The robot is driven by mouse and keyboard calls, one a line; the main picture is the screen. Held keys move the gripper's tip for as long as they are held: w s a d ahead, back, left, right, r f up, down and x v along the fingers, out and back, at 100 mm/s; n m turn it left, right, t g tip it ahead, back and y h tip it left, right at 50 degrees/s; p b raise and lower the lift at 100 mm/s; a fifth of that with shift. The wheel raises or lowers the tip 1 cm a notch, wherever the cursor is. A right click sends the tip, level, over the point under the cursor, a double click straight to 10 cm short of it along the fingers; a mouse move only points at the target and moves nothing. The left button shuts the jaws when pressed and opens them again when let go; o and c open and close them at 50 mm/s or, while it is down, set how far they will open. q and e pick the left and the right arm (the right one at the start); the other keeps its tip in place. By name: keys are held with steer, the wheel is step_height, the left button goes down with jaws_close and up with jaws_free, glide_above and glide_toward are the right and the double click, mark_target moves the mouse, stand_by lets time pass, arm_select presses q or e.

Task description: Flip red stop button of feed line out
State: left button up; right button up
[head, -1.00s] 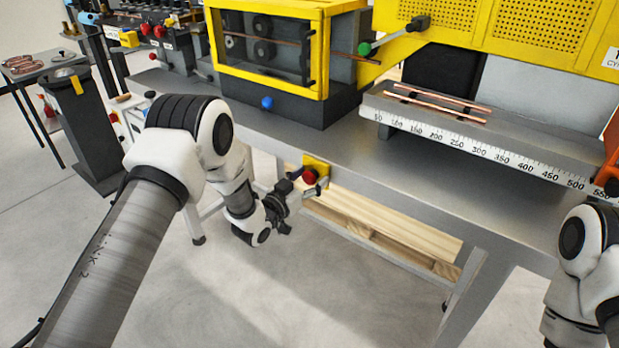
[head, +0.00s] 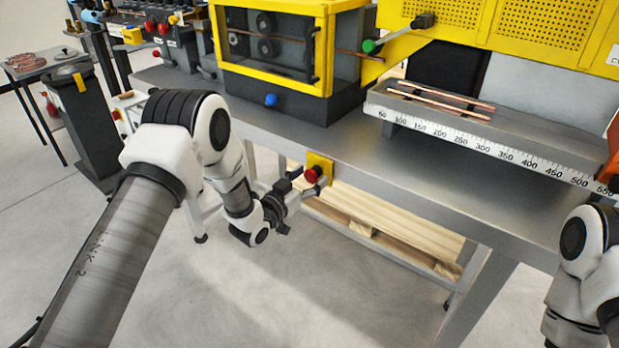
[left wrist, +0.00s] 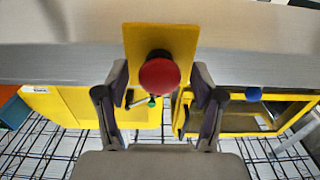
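The red stop button (head: 313,175) sits on a yellow plate (head: 327,162) on the front edge of the machine bench. In the left wrist view the red button (left wrist: 159,75) is a round mushroom head in front of its yellow plate (left wrist: 150,38). My left gripper (head: 303,187) is at the button, its fingers pointing at the bench front. In the left wrist view the left gripper (left wrist: 160,90) is open, one finger on each side of the button; I cannot tell whether they touch it. My right arm shows at the right edge; its gripper is out of view.
The grey bench (head: 400,175) runs across the view, with a yellow-framed machine (head: 270,50) and a scale with copper tubes (head: 440,105) on it. A wooden pallet (head: 380,225) lies beneath. The floor in front is clear.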

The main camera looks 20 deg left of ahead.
arm_select(q)
steer(key=v, duration=1.2)
